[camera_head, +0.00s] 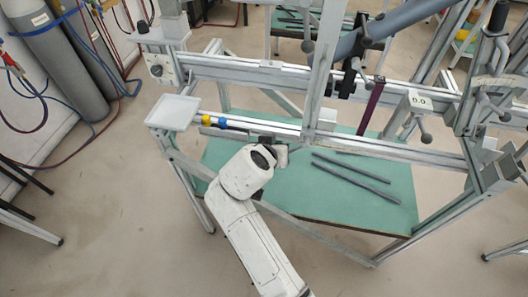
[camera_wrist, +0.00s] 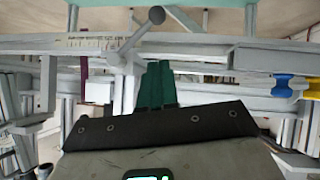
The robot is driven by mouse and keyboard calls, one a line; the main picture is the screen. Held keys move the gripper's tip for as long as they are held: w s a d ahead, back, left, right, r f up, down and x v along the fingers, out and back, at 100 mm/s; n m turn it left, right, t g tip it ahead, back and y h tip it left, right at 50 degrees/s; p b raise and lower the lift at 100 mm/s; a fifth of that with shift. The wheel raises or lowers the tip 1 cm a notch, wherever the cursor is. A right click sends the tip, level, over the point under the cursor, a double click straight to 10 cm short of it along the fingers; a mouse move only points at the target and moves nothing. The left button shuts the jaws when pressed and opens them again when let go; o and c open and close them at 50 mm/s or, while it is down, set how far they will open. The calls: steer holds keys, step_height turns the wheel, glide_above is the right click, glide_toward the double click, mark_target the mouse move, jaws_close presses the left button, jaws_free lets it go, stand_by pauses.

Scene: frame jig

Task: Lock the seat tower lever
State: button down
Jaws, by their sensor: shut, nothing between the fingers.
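The jig has several levers with grey ball knobs, and no label names the seat tower. In the wrist view a ball-ended lever (camera_wrist: 138,34) stands out from the rail beside an upright post, just beyond my fingers and to their left. My gripper (camera_wrist: 156,72) is shut and empty, its dark green fingers together and apart from the lever. In the head view my gripper (camera_head: 279,150) is at the lower front rail, left of the central upright post (camera_head: 323,75). Its fingertips are hard to make out there. Another lever (camera_head: 308,34) sits high by that post.
A grey tube (camera_head: 400,22) crosses above the jig. A lever (camera_head: 425,134) hangs below a labelled block (camera_head: 420,104) on the right. Yellow (camera_head: 206,120) and blue rings sit on the rail to the left, near a white tray (camera_head: 172,111). Dark rods (camera_head: 355,174) lie on the green shelf.

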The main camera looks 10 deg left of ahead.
steer(key=v, duration=0.8)
steer(key=shift+b, duration=0.3)
steer(key=shift+d+f, duration=0.1)
steer(key=shift+d, duration=0.05)
steer(key=s+d+f+g, duration=0.2)
steer(key=s+d+f, duration=0.15)
steer(key=d, duration=0.35)
steer(key=s+d+f+g, duration=0.2)
steer(key=s+d+f, duration=0.15)
steer(key=d, duration=0.35)
steer(key=s+d+f+g, duration=0.1)
steer(key=s+d+f, duration=0.1)
steer(key=d+f, duration=0.4)
steer(key=s+d+f+g+y, duration=0.1)
steer(key=s+d+g, duration=0.1)
steer(key=s+d, duration=0.4)
steer(key=s+d+f+m+g+y, duration=0.1)
steer(key=s+d, duration=0.6)
steer(key=s, duration=0.7)
steer(key=shift+s+d+f+g, duration=0.3)
steer(key=shift+s+f+g, duration=0.15)
steer(key=shift+g, duration=0.25)
